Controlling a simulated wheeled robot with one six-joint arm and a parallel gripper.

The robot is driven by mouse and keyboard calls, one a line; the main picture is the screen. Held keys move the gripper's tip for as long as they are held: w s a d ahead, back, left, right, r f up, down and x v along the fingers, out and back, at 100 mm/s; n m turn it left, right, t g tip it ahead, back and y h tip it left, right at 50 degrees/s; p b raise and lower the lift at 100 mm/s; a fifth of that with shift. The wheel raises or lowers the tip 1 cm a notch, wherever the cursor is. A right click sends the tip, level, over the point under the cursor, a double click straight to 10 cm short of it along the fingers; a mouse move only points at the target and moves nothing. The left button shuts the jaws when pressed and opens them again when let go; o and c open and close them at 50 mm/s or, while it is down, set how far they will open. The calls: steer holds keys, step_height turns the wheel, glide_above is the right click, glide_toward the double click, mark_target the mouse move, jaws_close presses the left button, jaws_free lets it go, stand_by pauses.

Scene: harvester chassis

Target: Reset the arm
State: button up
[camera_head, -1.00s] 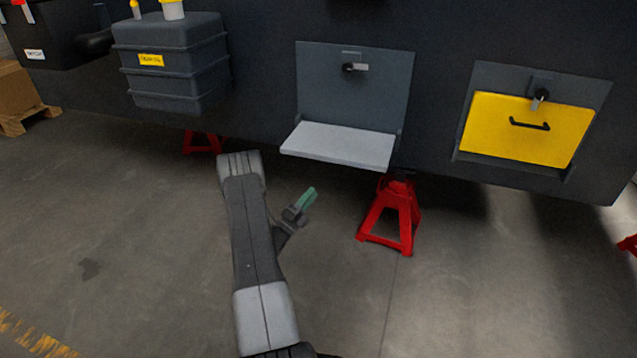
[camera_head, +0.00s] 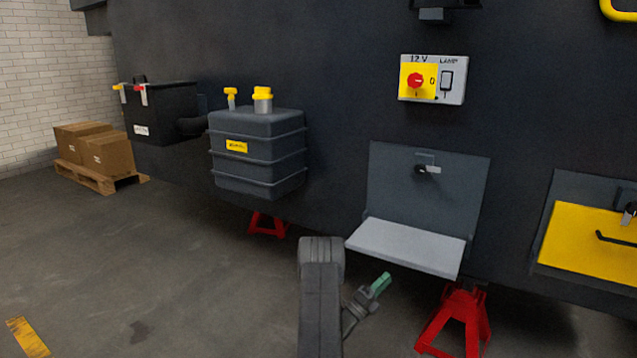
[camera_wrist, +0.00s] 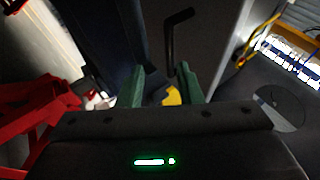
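My arm (camera_head: 320,300) rises from the bottom of the head view. My gripper (camera_head: 381,283) with green fingers is small there, to the right of the arm and in front of the chassis, below the grey fold-down shelf (camera_head: 408,247). In the wrist view, the two green fingers of my gripper (camera_wrist: 160,72) stand apart with a gap between them, so it is open. No held object shows between them. A black bent bar (camera_wrist: 170,40) shows beyond the gap; I cannot tell how far away it is.
A red jack stand (camera_head: 455,318) stands below the shelf, close to my gripper's right. The chassis bears a dark tank (camera_head: 257,155), a switch panel (camera_head: 432,80) and a yellow drawer front (camera_head: 590,240). Boxes on a pallet (camera_head: 100,180) stand far left.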

steer(key=b+x, duration=0.1)
steer(key=x, duration=0.5)
steer(key=shift+d+r, duration=0.2)
steer(key=shift+r, duration=0.05)
steer(key=shift+a+f, duration=0.1)
steer(key=p+v, duration=0.3)
steer(key=v, duration=1.1)
steer(key=b+x, duration=0.3)
steer(key=x, duration=1.1)
steer(key=shift+w+r, duration=0.1)
steer(key=shift+r, duration=0.2)
steer(key=shift+s+r+n+y, duration=0.2)
steer(key=shift+r+n+y, duration=0.2)
steer(key=shift+y, duration=0.1)
steer(key=shift+a, duration=0.1)
